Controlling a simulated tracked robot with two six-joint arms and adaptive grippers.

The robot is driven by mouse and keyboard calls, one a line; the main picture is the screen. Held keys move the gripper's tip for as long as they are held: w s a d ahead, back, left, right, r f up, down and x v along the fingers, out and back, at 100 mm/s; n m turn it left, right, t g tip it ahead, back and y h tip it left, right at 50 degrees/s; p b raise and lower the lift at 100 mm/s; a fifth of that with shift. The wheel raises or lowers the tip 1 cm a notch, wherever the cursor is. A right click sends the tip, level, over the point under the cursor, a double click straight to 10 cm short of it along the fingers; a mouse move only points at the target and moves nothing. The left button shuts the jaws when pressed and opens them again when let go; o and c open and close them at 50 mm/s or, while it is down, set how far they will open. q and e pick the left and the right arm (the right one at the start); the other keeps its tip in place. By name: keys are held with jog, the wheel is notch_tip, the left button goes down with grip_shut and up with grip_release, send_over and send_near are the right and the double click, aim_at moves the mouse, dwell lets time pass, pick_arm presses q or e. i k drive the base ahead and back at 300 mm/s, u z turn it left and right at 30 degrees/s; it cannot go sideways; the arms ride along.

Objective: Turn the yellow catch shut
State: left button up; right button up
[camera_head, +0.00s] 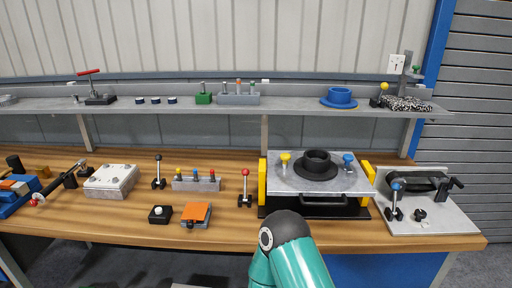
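A grey metal plate (330,181) lies on a dark base on the workbench, right of centre. A yellow knob (285,158) stands at its back left and a blue knob (348,159) at its back right. A black flanged hub (316,165) sits between them. Upright yellow pieces stand at the plate's left side (262,181) and right side (368,171). I cannot tell which yellow part is the catch, or how it is turned. A black handle (316,200) runs along the front edge. Neither gripper shows; only a teal arm link of mine rises in front of the plate.
A red-knobbed lever (245,186) stands just left of the plate. A grey board (429,214) with a blue-knobbed lever (396,200) is at right. Left are a three-knob block (196,184) and an orange-topped block (196,213). A loaded shelf (215,107) runs above the bench.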

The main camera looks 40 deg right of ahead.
aim_at(285, 158)
jog(key=z, duration=0.35)
jog(key=k, duration=1.1)
jog(key=z, duration=0.6)
jog(key=i, duration=1)
jog(key=u, duration=0.1)
